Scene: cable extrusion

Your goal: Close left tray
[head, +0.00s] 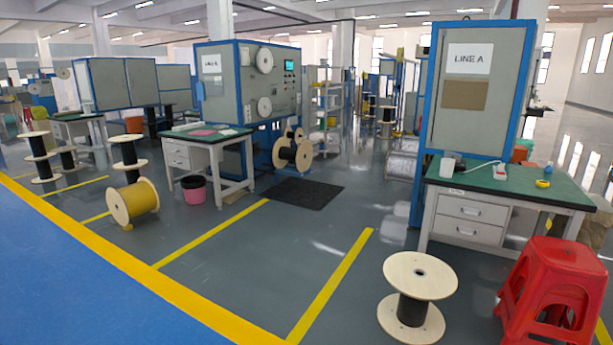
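No thing in the head view is clearly recognisable as the left tray. Two desks have drawers. The left desk (222,158) has a green top and a stacked pair of light drawers (178,155), which look flush with its front. The right desk (560,191) has a similar pair of grey drawers (470,219) with handles, which also look flush. I cannot tell whether either is the tray. My gripper is not in view.
Cable spools stand on the floor, including a near one (420,275) and a yellow one (134,203). Red stools (553,290) stand before the right desk. Grey floor between the desks and the blue floor at left are mostly clear.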

